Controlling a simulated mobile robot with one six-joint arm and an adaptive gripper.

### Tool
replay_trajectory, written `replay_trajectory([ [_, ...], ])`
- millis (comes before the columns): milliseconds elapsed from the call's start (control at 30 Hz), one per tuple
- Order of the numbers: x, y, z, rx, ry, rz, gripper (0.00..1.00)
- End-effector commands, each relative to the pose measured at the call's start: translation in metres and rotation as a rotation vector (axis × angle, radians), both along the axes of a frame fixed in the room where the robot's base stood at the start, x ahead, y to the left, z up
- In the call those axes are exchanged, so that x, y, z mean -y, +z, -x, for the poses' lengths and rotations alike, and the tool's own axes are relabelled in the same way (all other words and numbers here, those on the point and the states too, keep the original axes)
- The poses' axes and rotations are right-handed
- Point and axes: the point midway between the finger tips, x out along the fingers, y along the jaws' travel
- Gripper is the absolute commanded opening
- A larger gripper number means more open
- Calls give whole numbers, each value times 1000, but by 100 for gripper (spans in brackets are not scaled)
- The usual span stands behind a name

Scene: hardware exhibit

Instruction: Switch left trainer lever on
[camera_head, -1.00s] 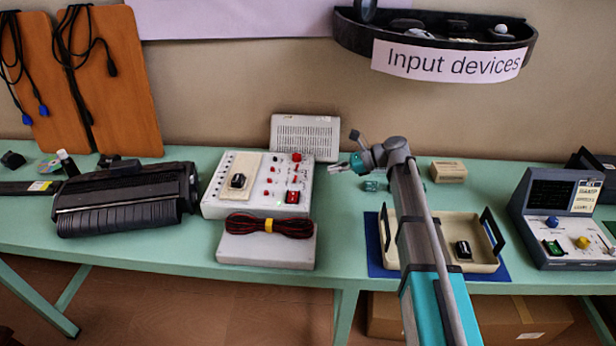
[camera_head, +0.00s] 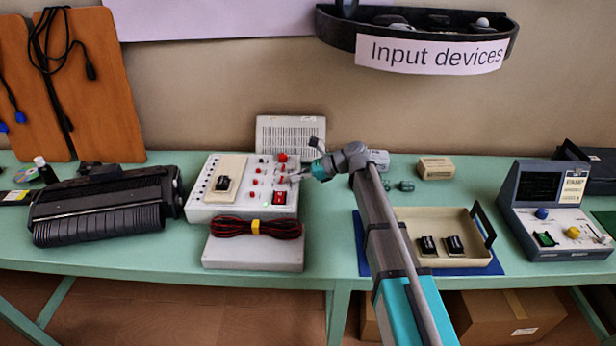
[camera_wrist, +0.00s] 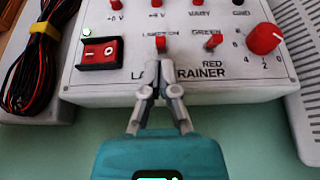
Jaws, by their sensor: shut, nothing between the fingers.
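The trainer is a white box with red controls (camera_head: 204,207), left of centre on the table; it fills the top of the wrist view (camera_wrist: 265,78). On its face are two small red levers side by side, the left lever (camera_wrist: 160,43) and the right lever (camera_wrist: 213,40). My gripper (camera_wrist: 159,66) is shut and empty, its fingertips just below the left lever in the picture. Whether they touch it, I cannot tell. In the head view my gripper (camera_head: 292,178) is over the trainer's right part. The lever's exact tilt is too small to tell.
A red rocker switch (camera_wrist: 103,52) sits left of the levers, with a lit green lamp (camera_wrist: 86,32) above it. A red knob (camera_wrist: 265,38) is at the right. A red-black cable coil (camera_head: 230,228) lies in front. A beige tray (camera_head: 460,262) stands right.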

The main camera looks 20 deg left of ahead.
Motion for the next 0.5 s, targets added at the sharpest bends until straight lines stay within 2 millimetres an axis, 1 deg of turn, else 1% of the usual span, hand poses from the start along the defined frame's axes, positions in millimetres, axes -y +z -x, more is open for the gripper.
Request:
replay_trajectory([
  [33,-4,-4,1,0,0,0,0],
  [200,-13,-7,3,0,-1,0,0],
  [500,-15,-7,3,1,-2,0,0],
])
